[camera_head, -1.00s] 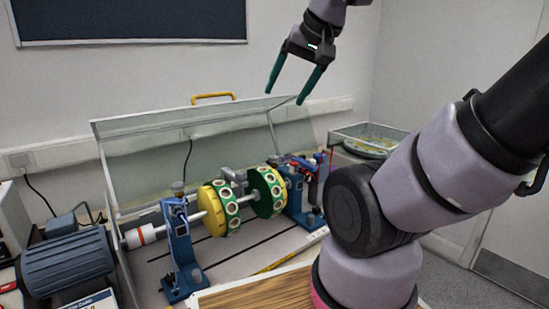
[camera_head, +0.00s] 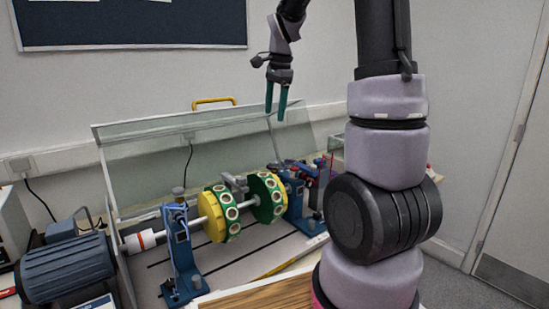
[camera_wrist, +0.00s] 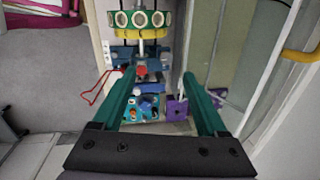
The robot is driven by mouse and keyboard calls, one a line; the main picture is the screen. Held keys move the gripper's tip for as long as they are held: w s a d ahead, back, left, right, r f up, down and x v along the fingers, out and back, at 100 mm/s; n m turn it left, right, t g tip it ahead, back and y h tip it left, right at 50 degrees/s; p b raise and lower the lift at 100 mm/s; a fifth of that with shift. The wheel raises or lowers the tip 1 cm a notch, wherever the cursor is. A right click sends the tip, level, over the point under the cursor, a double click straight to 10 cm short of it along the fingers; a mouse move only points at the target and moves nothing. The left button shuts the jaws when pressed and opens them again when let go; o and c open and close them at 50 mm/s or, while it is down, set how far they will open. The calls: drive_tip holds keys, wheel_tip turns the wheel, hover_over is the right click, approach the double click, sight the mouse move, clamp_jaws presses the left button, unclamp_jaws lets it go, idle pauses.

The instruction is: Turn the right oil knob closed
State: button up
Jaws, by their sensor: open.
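The test rig's right blue bearing stand (camera_head: 297,196) is at the right end of the shaft, partly behind red and blue fittings. I cannot clearly pick out the right oil knob there. My gripper (camera_head: 276,112) is open and empty, with green fingers pointing down, well above the stand. In the wrist view my open fingers (camera_wrist: 158,78) spread over the right end of the rig, with the blue stand (camera_wrist: 122,54) and a small red part (camera_wrist: 141,70) between or beyond them. The left stand (camera_head: 180,250) carries a grey knob (camera_head: 178,191) on top.
A shaft with two green-and-yellow discs (camera_head: 214,215) joins the stands. A clear raised cover (camera_head: 140,150) with a yellow handle (camera_head: 213,101) stands behind the rig. A blue motor (camera_head: 65,268) is at left. Open air surrounds my gripper.

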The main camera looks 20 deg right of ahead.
sight(275, 162)
drive_tip(key=w+f+m, duration=0.1)
drive_tip(key=w+f, duration=0.1)
drive_tip(key=f, duration=0.4)
drive_tip(key=w+d+f+m+g, duration=0.1)
drive_tip(key=w+f, duration=0.1)
drive_tip(key=f, duration=0.4)
drive_tip(key=w+d+f+m, duration=0.1)
drive_tip(key=w+f, duration=0.1)
drive_tip(key=f, duration=0.4)
drive_tip(key=shift+w+d+f+m+g+h, duration=0.1)
drive_tip(key=shift+w+f+m+g+h, duration=0.05)
drive_tip(key=shift+m+g+h, duration=0.2)
clamp_jaws()
